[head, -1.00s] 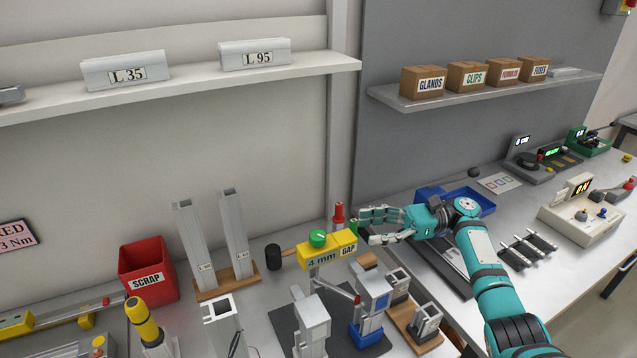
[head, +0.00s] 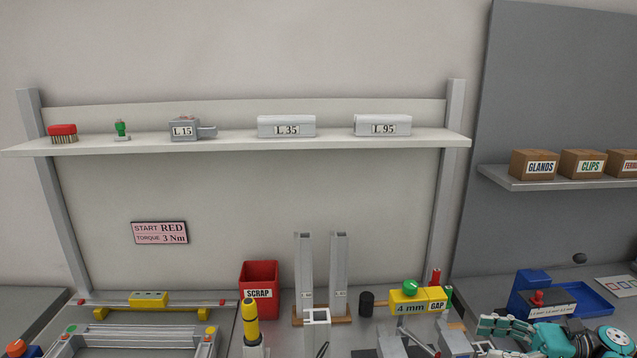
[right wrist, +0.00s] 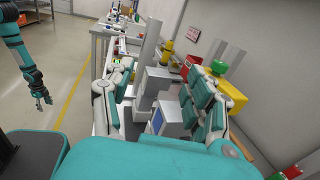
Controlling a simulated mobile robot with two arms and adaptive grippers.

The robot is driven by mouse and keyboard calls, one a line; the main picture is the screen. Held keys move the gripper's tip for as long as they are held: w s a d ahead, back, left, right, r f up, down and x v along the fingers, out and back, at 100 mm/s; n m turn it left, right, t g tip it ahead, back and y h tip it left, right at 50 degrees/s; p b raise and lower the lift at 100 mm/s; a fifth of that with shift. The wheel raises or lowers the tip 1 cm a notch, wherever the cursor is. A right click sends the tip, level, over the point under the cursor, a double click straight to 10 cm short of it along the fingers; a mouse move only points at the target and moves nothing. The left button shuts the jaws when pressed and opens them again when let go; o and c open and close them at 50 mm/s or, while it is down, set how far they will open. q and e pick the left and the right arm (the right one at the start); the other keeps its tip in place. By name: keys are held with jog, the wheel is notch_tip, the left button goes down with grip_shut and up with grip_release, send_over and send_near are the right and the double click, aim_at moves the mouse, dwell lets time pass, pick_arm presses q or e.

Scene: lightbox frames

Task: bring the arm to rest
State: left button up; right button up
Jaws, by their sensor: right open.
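My right gripper (head: 485,338) is at the lower right of the head view, its jaws pointing left over the bench, partly cut off by the bottom edge. In the right wrist view its two jaws (right wrist: 155,90) stand wide apart. A grey upright block and a blue-sided fixture (right wrist: 158,120) show between the jaws; nothing is visibly gripped. My left arm hangs at the left of the right wrist view, with its gripper (right wrist: 40,95) low above the floor; its opening is too small to judge. It is out of the head view.
The yellow 4 mm gap block (head: 417,299) with its green knob stands left of my right gripper. A blue tray (head: 600,303) lies behind it. A red scrap bin (head: 258,272) and upright profiles (head: 305,270) stand further left. A shelf (head: 220,142) runs above.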

jog(key=s+a+f+n+g+h, duration=0.2)
jog(key=s+a+f+n+h, duration=0.3)
jog(key=s+a+f+n, duration=0.5)
jog(key=s+a+f+n+g+h, duration=0.25)
jog(key=s+f+h, duration=0.5)
jog(key=f, duration=0.75)
jog(key=s+r+n+t+h, duration=0.55)
jog(key=s+n, duration=0.45)
jog(key=s, duration=0.2)
notch_tip(320, 180, down, 26)
jog(key=g+b, duration=0.2)
pick_arm(q)
jog(key=f, duration=0.1)
jog(key=f+b, duration=0.1)
jog(key=shift+w+f, duration=0.35)
jog(key=shift+w, duration=0.05)
pick_arm(e)
jog(key=s+d+f+g, duration=0.1)
jog(key=s+d+f, duration=0.2)
jog(key=s+f, duration=1.4)
jog(key=shift+s+f, duration=0.35)
jog(key=shift+f, duration=0.55)
